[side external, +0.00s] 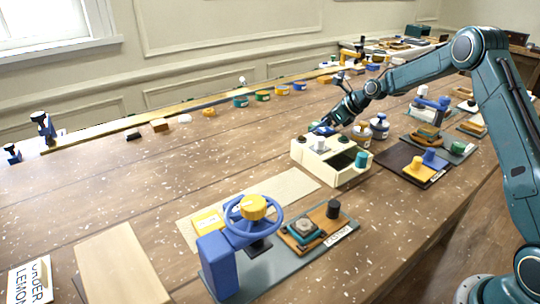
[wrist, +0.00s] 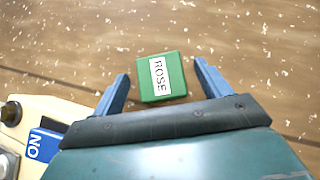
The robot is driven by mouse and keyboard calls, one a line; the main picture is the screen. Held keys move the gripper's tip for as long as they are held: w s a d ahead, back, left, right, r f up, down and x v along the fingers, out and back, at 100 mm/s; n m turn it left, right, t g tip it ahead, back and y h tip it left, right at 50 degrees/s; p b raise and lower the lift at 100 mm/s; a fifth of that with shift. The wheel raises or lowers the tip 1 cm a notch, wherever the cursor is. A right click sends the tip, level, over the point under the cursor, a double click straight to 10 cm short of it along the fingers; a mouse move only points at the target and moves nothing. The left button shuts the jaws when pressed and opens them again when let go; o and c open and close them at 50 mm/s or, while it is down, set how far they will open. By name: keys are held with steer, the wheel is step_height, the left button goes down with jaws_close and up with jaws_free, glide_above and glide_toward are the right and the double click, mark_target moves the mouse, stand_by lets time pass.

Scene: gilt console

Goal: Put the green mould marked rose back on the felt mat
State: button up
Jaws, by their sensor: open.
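The green mould (wrist: 162,77) is a small square block with a white label reading ROSE. In the wrist view it lies on the wooden table, between the fingers of my gripper (wrist: 159,75). The fingers are open, one on each side, with gaps between them and the mould. I cannot tell how far above the table they are. In the side view my gripper (side external: 320,130) is at the back edge of a cream box, and I cannot make out the mould there. A dark mat (side external: 388,161) bearing a yellow and a blue piece lies to the right; I cannot tell whether it is felt.
The cream box (side external: 346,178) with knobs stands close to my gripper; its blue ON label (wrist: 45,145) shows in the wrist view. Jars (side external: 379,128) stand to the right. A blue press with a yellow-hubbed wheel (side external: 252,212) is in front. The table left of the box is mostly clear.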

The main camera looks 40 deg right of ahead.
steer(key=c, duration=1.2)
steer(key=shift+r, duration=0.15)
step_height(320, 180, up, 20)
steer(key=shift+f, duration=0.1)
stand_by(0.7)
steer(key=s+a+m+h, duration=0.1)
steer(key=s+a, duration=0.1)
steer(key=s, duration=0.4)
steer(key=s+a+f+m+h, duration=0.1)
steer(key=s+a+m, duration=0.1)
steer(key=s, duration=0.4)
steer(key=s+a+m+h, duration=0.1)
steer(key=s+a, duration=0.3)
steer(key=s, duration=0.2)
steer(key=shift+a+f+m+t, duration=0.2)
steer(key=shift+f+m+t, duration=0.1)
